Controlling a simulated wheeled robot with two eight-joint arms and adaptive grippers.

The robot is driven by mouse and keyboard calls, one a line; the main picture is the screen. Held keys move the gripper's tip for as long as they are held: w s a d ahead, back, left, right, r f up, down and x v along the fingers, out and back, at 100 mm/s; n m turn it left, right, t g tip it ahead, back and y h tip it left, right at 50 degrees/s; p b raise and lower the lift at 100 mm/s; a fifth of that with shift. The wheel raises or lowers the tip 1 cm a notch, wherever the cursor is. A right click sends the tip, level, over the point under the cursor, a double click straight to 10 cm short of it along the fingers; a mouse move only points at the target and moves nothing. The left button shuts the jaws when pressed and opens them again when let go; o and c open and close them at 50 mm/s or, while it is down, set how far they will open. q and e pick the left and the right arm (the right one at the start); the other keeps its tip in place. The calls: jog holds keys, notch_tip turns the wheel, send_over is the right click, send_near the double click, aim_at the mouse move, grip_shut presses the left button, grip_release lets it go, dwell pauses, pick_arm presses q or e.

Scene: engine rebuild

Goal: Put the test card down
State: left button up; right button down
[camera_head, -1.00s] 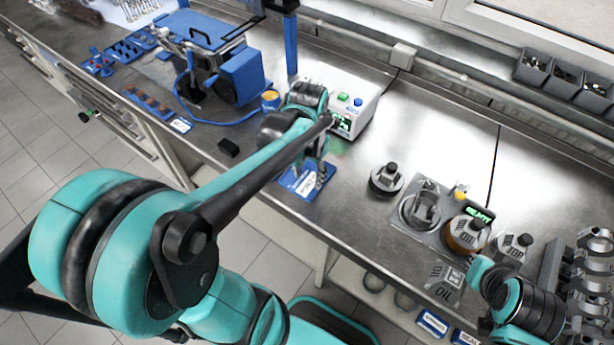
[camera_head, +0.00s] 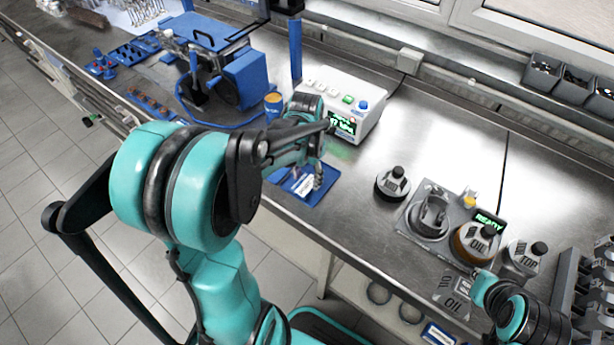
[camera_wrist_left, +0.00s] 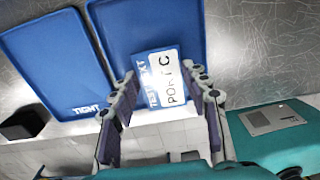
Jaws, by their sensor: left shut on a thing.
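The test card (camera_wrist_left: 170,82) is white and blue, with "TEST NEXT" and "PORT C" on it. My left gripper (camera_wrist_left: 161,88) is shut on it, one finger at each side. In the left wrist view the card lies over the lower part of a blue tray (camera_wrist_left: 118,27); I cannot tell whether it touches. A second blue tray (camera_wrist_left: 55,65) marked "TIGHT" is beside it on the left. In the head view my left gripper (camera_head: 314,175) is over the blue trays (camera_head: 307,194) at the bench's front edge, and the card is not clear.
A white tester (camera_head: 362,118) with a green screen stands behind the gripper. Dark round parts, an oil cap (camera_head: 478,243) and a lit "READY" display (camera_head: 489,220) are to the right. A small black block (camera_wrist_left: 24,122) is near the trays. My right arm shows at the lower right.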

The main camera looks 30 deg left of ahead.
aim_at(307, 181)
pick_arm(q)
jog(key=shift+f, duration=0.35)
pick_arm(e)
jog(key=shift+f, duration=0.3)
pick_arm(q)
jog(key=o, duration=0.7)
notch_tip(307, 181, up, 12)
jog(key=p, duration=0.4)
jog(key=s+d+m+t, duration=0.2)
jog(key=d+m, duration=0.1)
jog(key=m, duration=0.8)
jog(key=s+d+r+m+t, duration=0.1)
jog(key=s+d+m+t, duration=0.1)
jog(key=m, duration=1)
jog(key=s+d+m+t, duration=0.3)
jog(key=s+d+m, duration=0.1)
jog(key=m, duration=0.8)
jog(key=shift+d+r, duration=0.2)
jog(key=shift+d, duration=0.7)
pick_arm(e)
notch_tip(307, 181, up, 5)
jog(key=shift+f, duration=0.15)
